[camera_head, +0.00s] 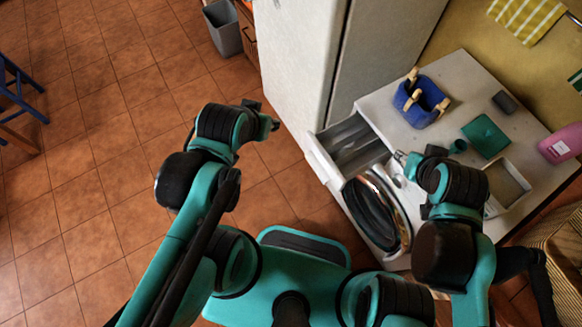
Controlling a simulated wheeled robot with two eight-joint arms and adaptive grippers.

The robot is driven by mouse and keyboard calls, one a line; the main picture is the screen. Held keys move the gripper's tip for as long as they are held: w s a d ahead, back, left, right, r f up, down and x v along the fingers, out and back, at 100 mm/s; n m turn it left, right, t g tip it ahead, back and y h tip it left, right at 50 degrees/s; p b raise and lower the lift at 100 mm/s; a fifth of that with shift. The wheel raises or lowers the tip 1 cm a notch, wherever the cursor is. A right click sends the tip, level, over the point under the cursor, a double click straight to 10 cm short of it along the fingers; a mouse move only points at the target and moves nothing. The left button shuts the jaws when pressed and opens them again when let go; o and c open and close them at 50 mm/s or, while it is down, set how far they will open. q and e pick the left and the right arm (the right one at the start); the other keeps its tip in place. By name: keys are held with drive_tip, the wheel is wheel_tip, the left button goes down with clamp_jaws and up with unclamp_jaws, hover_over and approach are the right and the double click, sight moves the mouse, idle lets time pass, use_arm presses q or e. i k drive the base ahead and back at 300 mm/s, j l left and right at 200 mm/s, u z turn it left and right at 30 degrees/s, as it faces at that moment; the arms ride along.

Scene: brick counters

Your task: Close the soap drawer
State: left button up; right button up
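The soap drawer (322,160) is pulled out of the white washing machine (455,85). Its white front panel faces left and its grey inner compartments show from above. My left gripper (273,124) is over the tiled floor, to the left of the drawer front and apart from it in the picture. My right gripper (402,158) is by the machine's front top edge, just right of the drawer. Whether it touches the machine I cannot tell. Both grippers are too small and partly hidden to show whether their fingers are open.
The round washer door (377,213) is below the drawer. On the machine top are a blue basket (420,100), a green box (485,136), a grey block (504,102), a pink bottle (562,144) and a tray (508,187). A tall white cabinet (300,50) stands behind.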

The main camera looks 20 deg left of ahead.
sight(340, 154)
drive_tip(key=k+l, duration=0.25)
drive_tip(key=l, duration=0.15)
drive_tip(key=k+l, duration=0.45)
drive_tip(key=l, duration=0.3)
drive_tip(key=k+l+z, duration=0.1)
drive_tip(key=k+l, duration=0.15)
drive_tip(key=l, duration=0.15)
